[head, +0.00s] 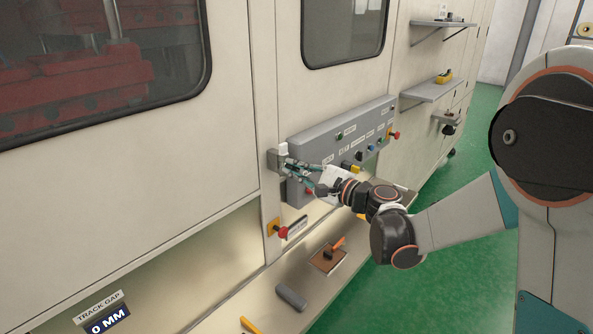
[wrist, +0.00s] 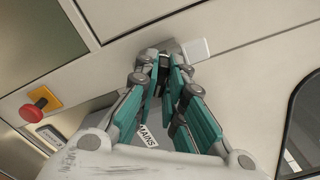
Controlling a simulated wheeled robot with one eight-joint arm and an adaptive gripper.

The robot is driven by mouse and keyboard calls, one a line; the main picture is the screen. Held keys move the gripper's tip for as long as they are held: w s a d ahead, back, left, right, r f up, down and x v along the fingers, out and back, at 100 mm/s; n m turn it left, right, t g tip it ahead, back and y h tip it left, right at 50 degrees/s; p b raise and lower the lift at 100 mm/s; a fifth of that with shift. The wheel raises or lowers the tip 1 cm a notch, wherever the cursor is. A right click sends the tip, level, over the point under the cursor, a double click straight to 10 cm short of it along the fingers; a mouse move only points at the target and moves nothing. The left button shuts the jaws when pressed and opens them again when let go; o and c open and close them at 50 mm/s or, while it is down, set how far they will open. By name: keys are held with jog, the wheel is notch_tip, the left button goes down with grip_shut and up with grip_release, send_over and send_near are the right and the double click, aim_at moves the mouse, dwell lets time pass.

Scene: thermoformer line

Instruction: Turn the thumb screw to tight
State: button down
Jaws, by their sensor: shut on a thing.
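My gripper (head: 287,165) reaches to a small grey block (head: 272,160) on the machine wall, at the left end of the grey control panel (head: 345,140). In the wrist view my gripper's teal-padded fingers (wrist: 164,72) are closed in around a small dark part, which I take to be the thumb screw (wrist: 162,64). The fingers hide most of it, so its turn position cannot be read. A white piece (wrist: 196,50) sits just beside the fingertips; it also shows on top of the block in the head view (head: 283,148).
A red knob on an orange plate (head: 281,231) is below the block. The panel carries several buttons and a "MAINS" label (wrist: 149,137). A ledge below holds a brown tray (head: 320,262) with an orange-handled tool and a grey bar (head: 291,297). Green floor lies to the right.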

jog(key=m, duration=0.2)
jog(key=shift+f+m+b, duration=0.1)
jog(key=shift+m+b, duration=0.2)
jog(key=shift+b, duration=0.1)
jog(key=shift+m, duration=1.1)
jog(key=shift+m+b, duration=0.5)
jog(key=shift+m, duration=0.6)
jog(key=c, duration=1.6)
grip_release()
jog(key=shift+d, duration=0.1)
